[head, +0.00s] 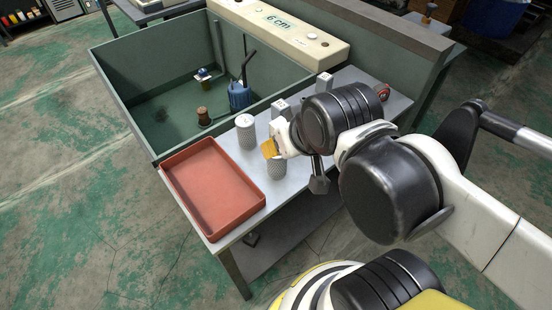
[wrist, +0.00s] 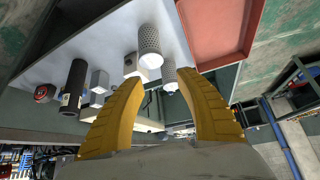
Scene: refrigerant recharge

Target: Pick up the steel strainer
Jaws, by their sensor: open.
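Two grey perforated metal cylinders, strainer-like, stand upright on the bench. One (head: 277,166) is just below and beside my gripper (head: 270,149), which partly covers it. The other (head: 245,132) stands farther back, by the red tray. In the wrist view, the nearer cylinder (wrist: 149,42) is large and lies ahead of the gap between the yellow fingers of my gripper (wrist: 161,80). My gripper is open and empty, apart from both cylinders. I cannot tell which one is the steel strainer.
A red tray (head: 178,202) sits at the bench's left. Behind is a green-walled bin (head: 125,75) holding a blue item (head: 239,96) and small parts. Grey blocks (wrist: 98,82), a dark cylinder (wrist: 73,86) and a red round item (wrist: 44,92) stand on the bench.

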